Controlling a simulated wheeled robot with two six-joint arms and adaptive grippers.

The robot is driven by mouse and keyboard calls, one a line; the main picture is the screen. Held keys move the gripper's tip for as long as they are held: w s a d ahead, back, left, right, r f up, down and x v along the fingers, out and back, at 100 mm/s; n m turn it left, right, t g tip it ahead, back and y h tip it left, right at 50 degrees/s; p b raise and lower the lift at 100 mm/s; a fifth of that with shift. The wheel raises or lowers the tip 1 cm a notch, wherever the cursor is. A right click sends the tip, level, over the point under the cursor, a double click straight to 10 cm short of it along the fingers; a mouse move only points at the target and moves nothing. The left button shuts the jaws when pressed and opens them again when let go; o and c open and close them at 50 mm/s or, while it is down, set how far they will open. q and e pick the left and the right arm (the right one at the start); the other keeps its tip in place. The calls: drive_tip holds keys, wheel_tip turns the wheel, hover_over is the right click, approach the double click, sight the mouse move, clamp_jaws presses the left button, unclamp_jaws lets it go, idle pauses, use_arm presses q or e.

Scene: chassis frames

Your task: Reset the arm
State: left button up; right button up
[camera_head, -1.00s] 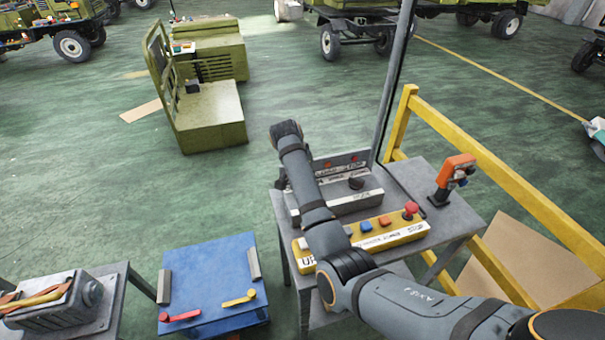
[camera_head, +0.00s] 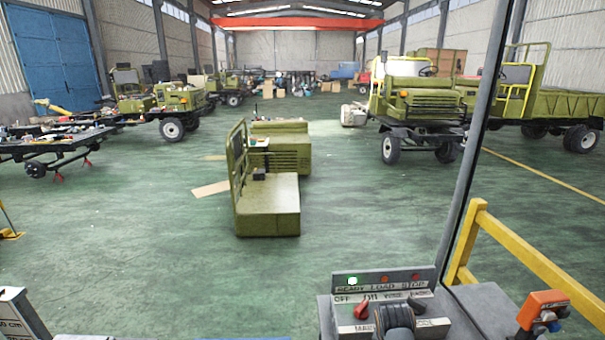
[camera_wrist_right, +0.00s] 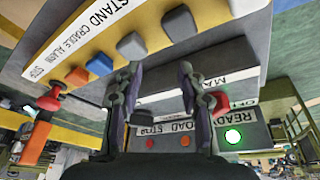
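In the right wrist view my right gripper (camera_wrist_right: 160,72) is open, its two fingers apart with nothing between them. It is close to the control station, but whether it touches it I cannot tell. The grey switch box (camera_head: 388,285) is at the bottom of the head view, with its green lamp lit and a red switch at left. A dark rounded part of my right arm covers its front. The yellow button panel (camera_wrist_right: 135,20) shows in the wrist view with grey, blue and orange buttons. My left gripper is in neither view.
A grey pole (camera_head: 480,130) and yellow railing (camera_head: 520,255) stand at right beside an orange-topped device (camera_head: 543,308). An olive cab part (camera_head: 267,205) sits on the green floor ahead. Olive trucks (camera_head: 425,105) stand farther back. Open floor lies between.

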drive_tip(key=s+d+r+n+y, duration=0.1)
drive_tip(key=s+n, duration=0.6)
drive_tip(key=s, duration=1.4)
wheel_tip(320, 180, down, 29)
drive_tip(key=s+d+b, duration=0.1)
drive_tip(key=d+b, duration=0.2)
drive_tip(key=b, duration=0.2)
drive_tip(key=s+d+f+g+b, duration=0.1)
drive_tip(key=s+f+b, duration=0.4)
drive_tip(key=s+f, duration=1.4)
wheel_tip(320, 180, down, 5)
drive_tip(key=shift+s+r+m+g, duration=0.1)
drive_tip(key=shift+s+m+g, duration=0.3)
